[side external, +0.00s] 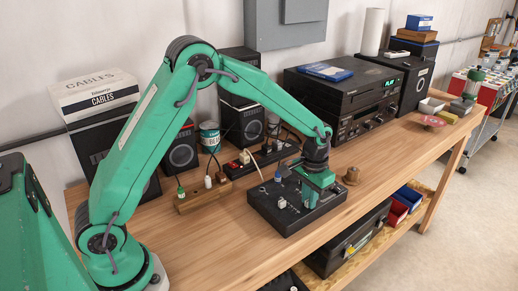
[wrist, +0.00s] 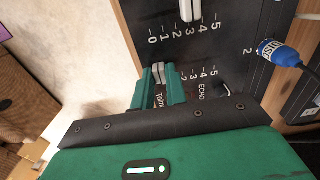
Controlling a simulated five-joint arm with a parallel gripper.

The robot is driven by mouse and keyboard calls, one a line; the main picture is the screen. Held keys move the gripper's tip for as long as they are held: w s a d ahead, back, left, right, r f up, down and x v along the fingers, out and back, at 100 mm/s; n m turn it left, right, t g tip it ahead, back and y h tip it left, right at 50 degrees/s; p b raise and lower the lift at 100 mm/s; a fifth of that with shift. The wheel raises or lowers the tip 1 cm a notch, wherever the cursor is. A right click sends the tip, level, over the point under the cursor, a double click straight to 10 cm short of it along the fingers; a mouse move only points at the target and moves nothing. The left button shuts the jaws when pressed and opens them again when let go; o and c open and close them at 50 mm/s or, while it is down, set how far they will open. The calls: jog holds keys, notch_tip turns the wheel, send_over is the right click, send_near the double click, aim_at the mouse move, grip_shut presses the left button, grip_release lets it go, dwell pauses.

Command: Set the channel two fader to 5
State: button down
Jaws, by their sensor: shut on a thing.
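The black mixer box (side external: 270,212) lies on the bench under my gripper (side external: 308,198). In the wrist view the mixer panel (wrist: 240,38) shows two fader scales marked up to 5. My gripper (wrist: 162,78) is shut on a pale fader cap (wrist: 158,72), one green finger on either side. That cap sits toward the low end of its scale, left of the visible 2, 4 and 5. Its channel number is not readable. Another white fader cap (wrist: 187,10) stands near 3 on the upper scale; a white cap (side external: 282,203) also shows in the side view.
A blue cable plug (wrist: 275,52) sits at the panel's edge by a 2. A wooden block with plugs (side external: 200,199) stands left of the mixer, a power strip (side external: 255,163) behind.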

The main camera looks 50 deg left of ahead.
aim_at(290, 192)
jog(key=shift+a, duration=0.1)
jog(key=a, duration=0.7)
jog(key=shift+a, duration=0.2)
jog(key=c, duration=1.4)
grip_release()
jog(key=shift+r, duration=0.1)
notch_tip(290, 192, up, 8)
